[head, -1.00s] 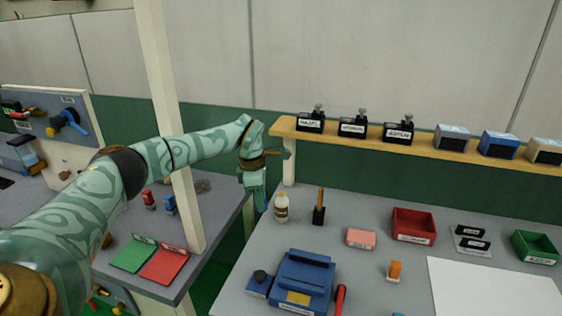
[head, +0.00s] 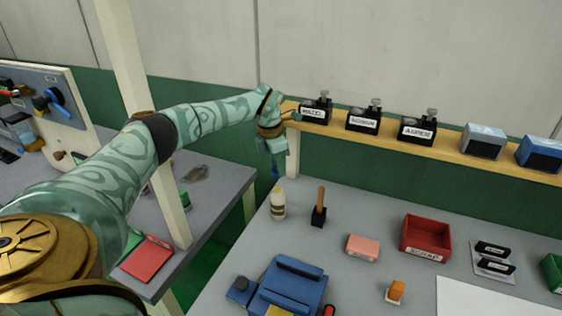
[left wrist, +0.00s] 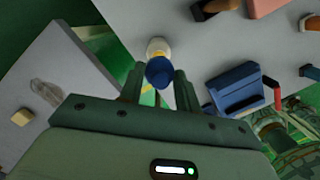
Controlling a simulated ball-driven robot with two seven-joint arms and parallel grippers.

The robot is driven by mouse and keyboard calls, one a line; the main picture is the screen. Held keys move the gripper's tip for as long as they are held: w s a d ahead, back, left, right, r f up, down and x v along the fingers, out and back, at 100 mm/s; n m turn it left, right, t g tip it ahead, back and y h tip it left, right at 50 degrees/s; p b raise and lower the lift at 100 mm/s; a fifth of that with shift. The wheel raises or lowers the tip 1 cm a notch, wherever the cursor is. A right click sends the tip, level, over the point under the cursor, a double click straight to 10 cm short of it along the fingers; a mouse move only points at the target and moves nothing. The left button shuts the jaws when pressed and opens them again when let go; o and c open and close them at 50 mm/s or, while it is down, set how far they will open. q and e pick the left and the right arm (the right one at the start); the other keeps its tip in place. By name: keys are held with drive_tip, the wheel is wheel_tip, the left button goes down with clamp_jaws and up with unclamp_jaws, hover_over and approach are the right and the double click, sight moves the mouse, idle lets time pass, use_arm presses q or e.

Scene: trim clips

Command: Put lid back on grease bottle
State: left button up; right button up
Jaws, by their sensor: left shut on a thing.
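The grease bottle (head: 278,204) is small and pale with a brown label band and yellowish top. It stands upright at the left end of the grey workbench. My left gripper (head: 275,171) is above and slightly behind it in the picture, apart from it. The gripper is shut on a blue lid (left wrist: 159,72), which shows between the fingertips in the left wrist view. There the bottle (left wrist: 157,47) shows just beyond the lid, partly hidden by it. In the head view only a small blue bit of the lid shows. My right gripper is not in view.
A wooden-handled tool in a black block (head: 319,215) stands right of the bottle. A shelf (head: 449,145) with labelled black stamps and boxes runs behind. A blue machine (head: 288,290) sits in front. A white post (head: 139,110) rises at left. A gap separates the two benches.

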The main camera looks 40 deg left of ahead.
use_arm(q)
wheel_tip(320, 180, down, 4)
drive_tip(key=b, duration=0.3)
drive_tip(key=shift+b, duration=0.3)
drive_tip(key=shift+f, duration=0.85)
drive_tip(key=shift+r+p, duration=0.1)
drive_tip(key=shift+p, duration=0.45)
drive_tip(key=shift+f, duration=0.2)
idle(1.1)
drive_tip(key=shift+p, duration=0.5)
idle(0.3)
drive_tip(key=o, duration=1.5)
